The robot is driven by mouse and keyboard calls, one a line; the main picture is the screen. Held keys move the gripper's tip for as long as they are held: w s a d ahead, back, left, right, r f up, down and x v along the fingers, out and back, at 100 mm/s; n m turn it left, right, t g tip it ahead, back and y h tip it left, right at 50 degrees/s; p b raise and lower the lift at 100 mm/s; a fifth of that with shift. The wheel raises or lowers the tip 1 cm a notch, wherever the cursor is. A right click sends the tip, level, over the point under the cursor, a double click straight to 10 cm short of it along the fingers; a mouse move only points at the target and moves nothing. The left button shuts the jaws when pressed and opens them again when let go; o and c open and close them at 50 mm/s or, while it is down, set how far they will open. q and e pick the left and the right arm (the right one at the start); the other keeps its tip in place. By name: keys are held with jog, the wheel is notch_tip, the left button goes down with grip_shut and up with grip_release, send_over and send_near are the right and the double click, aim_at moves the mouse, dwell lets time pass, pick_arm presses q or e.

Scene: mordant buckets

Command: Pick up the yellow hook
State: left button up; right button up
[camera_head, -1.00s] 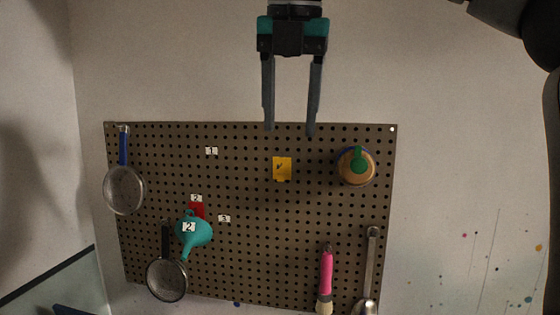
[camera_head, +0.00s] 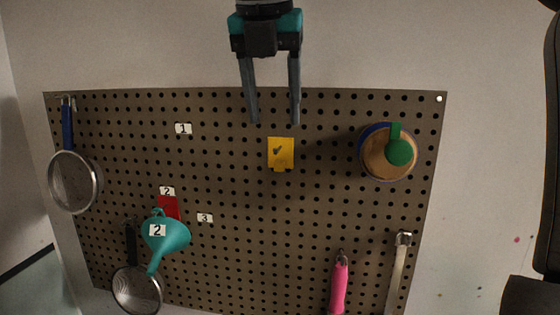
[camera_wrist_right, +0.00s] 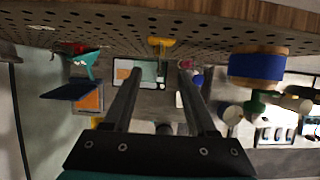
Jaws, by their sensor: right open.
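The yellow hook (camera_head: 281,153) is a small yellow plate with a tab at its lower edge, mounted on the brown pegboard (camera_head: 235,185) right of its upper middle. In the right wrist view the yellow hook (camera_wrist_right: 161,42) juts from the board beyond the fingers, between them. My right gripper (camera_head: 274,122) comes down from the top in the head view. Its two fingers are apart and empty, with tips a little above the hook in the picture. It also shows in the right wrist view (camera_wrist_right: 158,75). My left gripper is not in view.
A round wooden item with a green part (camera_head: 388,152) hangs right of the hook. A teal funnel (camera_head: 167,236), a red piece (camera_head: 168,207) and strainers (camera_head: 75,182) hang left. A pink-handled tool (camera_head: 339,287) hangs below. Bare board surrounds the hook.

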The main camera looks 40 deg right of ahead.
aim_at(278, 149)
jog(key=x, duration=0.3)
jog(key=shift+w+d+f, duration=0.15)
jog(key=shift+f, duration=0.05)
jog(key=p+x, duration=0.1)
jog(key=x, duration=0.4)
jog(key=shift+w+d+r+p, duration=0.1)
jog(key=shift+d+r+p, duration=0.05)
jog(key=shift+p, duration=0.15)
jog(key=shift+w+f, duration=0.1)
jog(key=shift+f, duration=0.15)
jog(key=shift+c, duration=0.3)
grip_shut()
